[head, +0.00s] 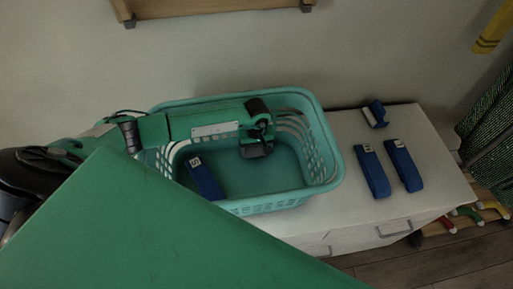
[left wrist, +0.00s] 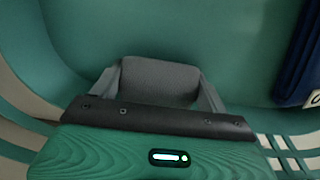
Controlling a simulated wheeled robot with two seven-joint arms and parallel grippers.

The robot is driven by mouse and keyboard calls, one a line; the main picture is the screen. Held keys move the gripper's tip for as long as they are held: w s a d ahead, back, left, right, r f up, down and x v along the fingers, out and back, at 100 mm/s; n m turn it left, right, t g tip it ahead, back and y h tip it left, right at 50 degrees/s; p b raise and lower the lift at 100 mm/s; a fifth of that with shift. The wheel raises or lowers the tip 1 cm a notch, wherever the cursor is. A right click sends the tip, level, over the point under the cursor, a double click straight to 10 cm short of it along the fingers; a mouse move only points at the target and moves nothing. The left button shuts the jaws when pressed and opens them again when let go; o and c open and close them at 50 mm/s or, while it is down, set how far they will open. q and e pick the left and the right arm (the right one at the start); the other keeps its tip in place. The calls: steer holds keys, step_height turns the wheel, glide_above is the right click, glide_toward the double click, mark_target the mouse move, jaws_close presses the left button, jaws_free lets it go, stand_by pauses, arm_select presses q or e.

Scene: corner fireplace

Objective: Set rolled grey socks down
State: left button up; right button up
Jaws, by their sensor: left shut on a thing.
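The rolled grey socks (left wrist: 160,80) are between the fingers of my left gripper (left wrist: 160,98), as the left wrist view shows. In the head view the left gripper (head: 260,134) reaches over the teal laundry basket (head: 330,165), and part of the grey socks (head: 257,150) shows at its fingertips. The gripper is shut on the socks, inside the basket's outline. I cannot tell whether the socks touch the basket floor. My right gripper is not in view.
A dark blue folded item (head: 205,178) with a white label lies in the basket; it also shows in the left wrist view (left wrist: 302,60). The basket stands on a white drawer cabinet (head: 340,211). Blue labelled items (head: 373,172) lie on its right side. A wall is behind.

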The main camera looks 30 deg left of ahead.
mark_target(257, 147)
arm_select(q)
steer(key=shift+f, duration=0.15)
steer(key=o, duration=1)
steer(key=shift+c, duration=0.2)
steer(key=shift+r, duration=0.35)
step_height(257, 147, up, 10)
steer(key=b, duration=0.4)
steer(key=shift+r, duration=0.2)
steer(key=shift+r+b, duration=0.3)
steer(key=shift+r, duration=0.35)
